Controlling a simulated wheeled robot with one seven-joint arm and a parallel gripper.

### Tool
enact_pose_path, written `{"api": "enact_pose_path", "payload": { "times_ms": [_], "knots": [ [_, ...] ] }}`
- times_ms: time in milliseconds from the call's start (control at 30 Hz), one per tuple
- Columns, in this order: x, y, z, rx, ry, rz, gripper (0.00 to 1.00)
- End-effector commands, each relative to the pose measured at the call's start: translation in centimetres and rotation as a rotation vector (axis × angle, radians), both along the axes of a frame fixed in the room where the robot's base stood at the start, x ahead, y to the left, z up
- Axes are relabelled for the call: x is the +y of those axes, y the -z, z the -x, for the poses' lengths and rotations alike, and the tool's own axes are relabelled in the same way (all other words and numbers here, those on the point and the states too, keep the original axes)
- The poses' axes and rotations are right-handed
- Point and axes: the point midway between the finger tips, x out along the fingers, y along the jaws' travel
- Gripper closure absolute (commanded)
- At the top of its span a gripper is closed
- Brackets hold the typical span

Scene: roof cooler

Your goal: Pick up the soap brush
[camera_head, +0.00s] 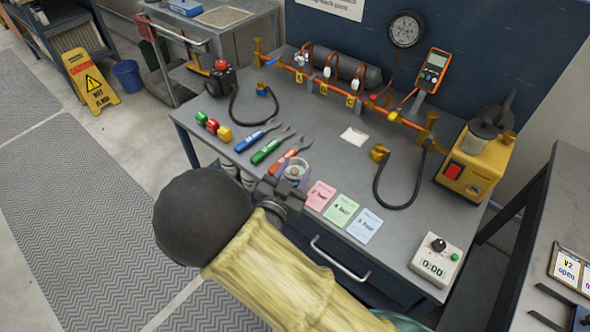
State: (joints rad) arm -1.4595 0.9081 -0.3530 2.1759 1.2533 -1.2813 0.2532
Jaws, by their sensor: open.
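My yellow arm rises from the bottom, with my dark gripper (283,188) at the front edge of the grey workbench (330,145). My gripper is open; its fingers are small and partly hidden by my wrist. Close beyond it stands a small clear pot (293,170) with something brownish in it. I cannot tell whether that is the soap brush. No brush shows clearly elsewhere, and contact between my gripper and the pot cannot be made out.
Blue (257,137), green (271,149) and orange (290,153) handled tools lie left of the pot. Pink (320,195), green (342,211) and blue (365,225) cards lie right. An orange pipe (345,95) and a yellow pump (474,158) stand behind. A timer (436,259) sits at front right.

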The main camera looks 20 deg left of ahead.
Motion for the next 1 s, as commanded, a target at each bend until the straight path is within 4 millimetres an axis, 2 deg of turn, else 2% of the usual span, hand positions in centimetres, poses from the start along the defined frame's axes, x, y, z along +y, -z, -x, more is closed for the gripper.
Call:
{"api": "enact_pose_path", "payload": {
  "times_ms": [100, 200, 700, 733, 933, 1000],
  "knots": [
    [-0.1, -0.1, -1.7, -0.002, 0.001, 0.0, 0.57],
    [0.0, 0.0, -2.3, 0.0, 0.0, -0.001, 0.57],
    [0.0, 0.0, -2.3, 0.0, 0.0, 0.0, 0.57],
    [0.0, 0.0, -2.3, 0.0, 0.0, 0.0, 0.59],
    [0.0, 0.0, -2.3, 0.0, 0.0, 0.0, 0.98],
    [0.0, 0.0, -2.3, 0.0, 0.0, 0.0, 1.0]
  ]
}}
